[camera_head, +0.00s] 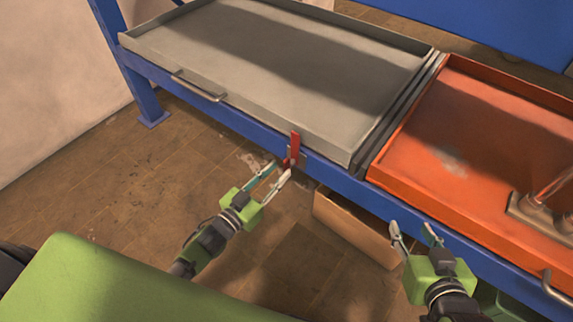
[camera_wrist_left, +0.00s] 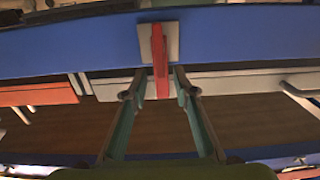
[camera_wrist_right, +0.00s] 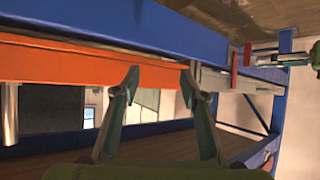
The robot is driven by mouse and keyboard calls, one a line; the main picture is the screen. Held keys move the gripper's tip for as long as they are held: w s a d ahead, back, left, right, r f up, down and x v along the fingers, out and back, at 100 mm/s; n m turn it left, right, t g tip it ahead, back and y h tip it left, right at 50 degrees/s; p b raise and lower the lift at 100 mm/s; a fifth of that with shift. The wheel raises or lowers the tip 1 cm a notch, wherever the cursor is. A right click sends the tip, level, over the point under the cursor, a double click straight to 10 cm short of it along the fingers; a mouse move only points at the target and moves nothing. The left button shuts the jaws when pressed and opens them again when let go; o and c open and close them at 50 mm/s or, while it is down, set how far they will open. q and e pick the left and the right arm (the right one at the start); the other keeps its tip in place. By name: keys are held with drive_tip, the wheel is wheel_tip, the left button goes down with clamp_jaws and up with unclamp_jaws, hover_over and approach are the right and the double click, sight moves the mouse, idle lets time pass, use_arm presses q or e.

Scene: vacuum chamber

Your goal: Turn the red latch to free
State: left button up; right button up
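The red latch (camera_head: 295,145) sits on a small grey plate on the blue front beam, below the grey tray's corner, and points upward in the head view. My left gripper (camera_head: 281,174) is at the latch with its fingers apart. In the left wrist view the latch (camera_wrist_left: 160,62) lies between and just beyond the left fingertips (camera_wrist_left: 155,82); I cannot tell whether they touch it. My right gripper (camera_head: 415,232) is open and empty in front of the beam, below the orange tray. The latch also shows in the right wrist view (camera_wrist_right: 247,54), far off at the right.
The grey tray (camera_head: 240,50) with a front handle (camera_head: 198,87) and the orange tray (camera_head: 440,135) rest on the blue frame (camera_head: 340,184). A brown box (camera_head: 355,232) stands on the floor under the beam. The floor at left is clear.

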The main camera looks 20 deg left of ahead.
sight(284, 166)
use_arm(q)
drive_tip(key=x, duration=0.4)
drive_tip(key=shift+w+b, duration=0.15)
drive_tip(key=shift+b, duration=0.25)
drive_tip(key=shift+w+d, duration=0.15)
drive_tip(key=shift+w, duration=0.15)
use_arm(e)
drive_tip(key=w+a+r+t+y, duration=0.1)
drive_tip(key=w+r+t, duration=0.2)
drive_tip(key=r, duration=0.2)
drive_tip(key=shift+a+r, duration=0.3)
drive_tip(key=shift+r, duration=0.05)
drive_tip(key=shift+w, duration=0.1)
use_arm(q)
clamp_jaws()
